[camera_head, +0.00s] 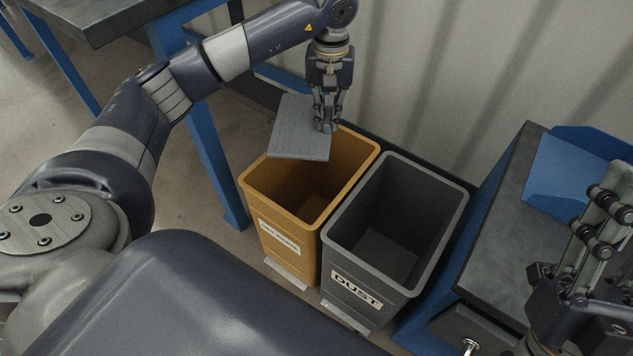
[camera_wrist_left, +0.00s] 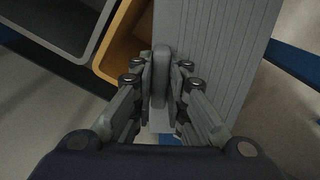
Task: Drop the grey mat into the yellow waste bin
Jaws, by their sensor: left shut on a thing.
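The grey mat (camera_head: 299,130) is a flat ribbed sheet. My left gripper (camera_head: 328,124) is shut on its right edge and holds it above the back left part of the yellow waste bin (camera_head: 257,206). The bin is open at the top, and the part of its inside that shows looks empty; the mat hides some of its rim. In the left wrist view the mat (camera_wrist_left: 212,60) lies between and beyond the fingers (camera_wrist_left: 165,80), with the yellow bin (camera_wrist_left: 112,50) to its left. My right gripper (camera_head: 600,215) is only partly in the head view, at the right edge.
A dark grey bin labelled DUST (camera_head: 345,285) stands open right beside the yellow bin. A blue-legged bench with a dark top (camera_head: 505,230) and a blue tray (camera_head: 575,170) is at right. Another bench (camera_head: 110,15) stands at upper left. A wall is behind the bins.

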